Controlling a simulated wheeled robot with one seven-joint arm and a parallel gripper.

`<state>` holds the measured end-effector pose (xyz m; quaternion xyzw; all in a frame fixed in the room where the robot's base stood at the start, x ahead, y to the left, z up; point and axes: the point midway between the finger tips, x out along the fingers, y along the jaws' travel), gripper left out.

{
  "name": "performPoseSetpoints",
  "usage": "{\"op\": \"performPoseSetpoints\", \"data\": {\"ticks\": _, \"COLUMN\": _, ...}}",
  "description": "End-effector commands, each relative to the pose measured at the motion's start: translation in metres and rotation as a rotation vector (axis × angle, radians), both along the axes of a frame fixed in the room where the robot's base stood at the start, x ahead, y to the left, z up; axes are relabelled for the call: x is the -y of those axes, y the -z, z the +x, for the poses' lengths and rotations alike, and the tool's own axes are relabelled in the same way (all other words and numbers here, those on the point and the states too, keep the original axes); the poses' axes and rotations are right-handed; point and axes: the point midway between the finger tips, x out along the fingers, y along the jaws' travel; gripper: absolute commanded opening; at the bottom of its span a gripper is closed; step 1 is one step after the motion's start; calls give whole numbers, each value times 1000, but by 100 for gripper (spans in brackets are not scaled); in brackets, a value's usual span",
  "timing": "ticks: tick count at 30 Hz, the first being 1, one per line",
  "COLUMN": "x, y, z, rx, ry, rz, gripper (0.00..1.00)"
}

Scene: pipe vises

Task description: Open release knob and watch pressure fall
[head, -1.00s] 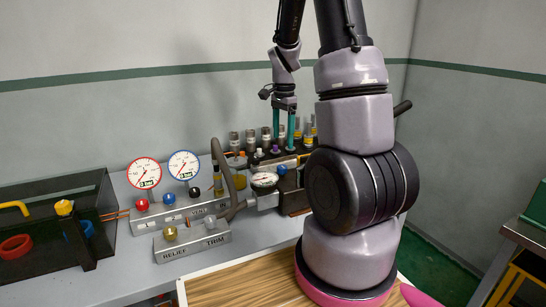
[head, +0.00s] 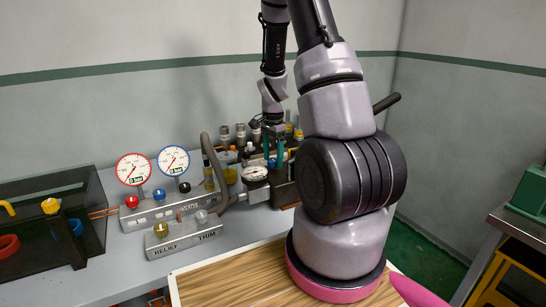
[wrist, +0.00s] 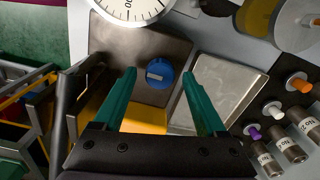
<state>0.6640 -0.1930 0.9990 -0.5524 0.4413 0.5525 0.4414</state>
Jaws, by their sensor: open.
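In the wrist view a round blue knob (wrist: 159,73) with a pale slot mark sits on a grey metal block. My gripper (wrist: 157,76) is open, with one teal finger on each side of the knob; contact cannot be told. In the head view my gripper (head: 273,146) points down over this pump unit, and the knob is mostly hidden. The pump's white dial gauge (head: 254,174) stands just left of it and shows partly in the wrist view (wrist: 130,8). A red-rimmed gauge (head: 132,169) and a blue-rimmed gauge (head: 173,161) both carry green bar labels.
A manifold with red (head: 132,202), blue (head: 159,194) and black knobs stands left. The relief/trim block (head: 187,237) is in front of it. Several capped bottles (wrist: 282,150) stand close right of the fingers. A dark open box (head: 45,240) is far left.

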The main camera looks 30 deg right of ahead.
Motion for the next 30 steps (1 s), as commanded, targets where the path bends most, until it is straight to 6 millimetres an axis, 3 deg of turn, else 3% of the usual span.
{"op": "performPoseSetpoints", "data": {"ticks": 3, "x": 0, "y": 0, "z": 0, "rx": 0, "ry": 0, "rz": 0, "gripper": 74}}
{"op": "performPoseSetpoints", "data": {"ticks": 9, "x": 0, "y": 0, "z": 0, "rx": 0, "ry": -1, "rz": 0, "gripper": 0}}
{"op": "performPoseSetpoints", "data": {"ticks": 20, "x": 0, "y": -1, "z": 0, "rx": 0, "ry": -47, "rz": 0, "gripper": 0}}
{"op": "performPoseSetpoints", "data": {"ticks": 30, "x": 0, "y": -1, "z": 0, "rx": 1, "ry": -280, "rz": 0, "gripper": 0}}
